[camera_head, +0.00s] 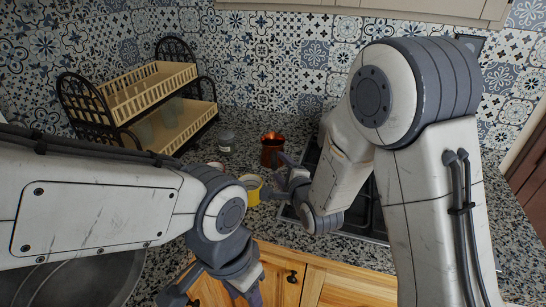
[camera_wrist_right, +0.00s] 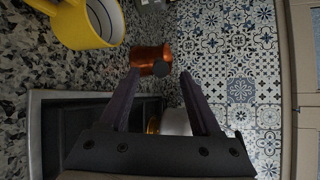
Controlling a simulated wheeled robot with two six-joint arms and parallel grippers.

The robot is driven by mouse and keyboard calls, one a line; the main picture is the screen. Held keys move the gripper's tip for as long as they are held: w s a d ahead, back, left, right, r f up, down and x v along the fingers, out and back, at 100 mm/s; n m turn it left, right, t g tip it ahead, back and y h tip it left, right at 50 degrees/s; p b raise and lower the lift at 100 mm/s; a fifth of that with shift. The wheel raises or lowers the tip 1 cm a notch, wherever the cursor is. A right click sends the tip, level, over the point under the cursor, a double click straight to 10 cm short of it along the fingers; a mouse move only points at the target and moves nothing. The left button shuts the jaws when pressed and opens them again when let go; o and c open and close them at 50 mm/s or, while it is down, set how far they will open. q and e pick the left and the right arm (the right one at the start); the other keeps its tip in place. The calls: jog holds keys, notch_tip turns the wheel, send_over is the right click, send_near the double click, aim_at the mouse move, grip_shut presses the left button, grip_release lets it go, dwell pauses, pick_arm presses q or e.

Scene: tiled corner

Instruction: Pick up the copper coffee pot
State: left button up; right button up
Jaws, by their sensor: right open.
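The copper coffee pot (camera_head: 272,152) stands on the speckled counter near the tiled back wall. In the right wrist view the copper pot (camera_wrist_right: 147,57) shows just past the fingertips, with a dark round part facing the camera. My right gripper (camera_head: 277,178) is open and empty, in front of the pot in the head view. In the wrist view its two fingers (camera_wrist_right: 160,75) point toward the pot, and I see no contact. My left gripper (camera_head: 208,296) is low at the bottom edge with its fingers apart, partly cut off.
A yellow mug (camera_head: 252,188) stands close by the right gripper, also seen in the wrist view (camera_wrist_right: 96,28). A dark hob (camera_head: 372,212) lies right of it, with a pale pan (camera_wrist_right: 175,122) beyond the fingers. A grey jar (camera_head: 226,142) and dish rack (camera_head: 150,92) stand left.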

aim_at(273, 155)
jog(key=shift+x, duration=0.95)
jog(key=p+x, duration=0.2)
jog(key=x, duration=0.2)
jog(key=shift+w+f, duration=0.1)
jog(key=shift+w, duration=0.3)
jog(key=shift+w+a+f, duration=0.1)
jog(key=shift+w+f, duration=0.05)
jog(key=shift+w, duration=0.15)
grip_shut()
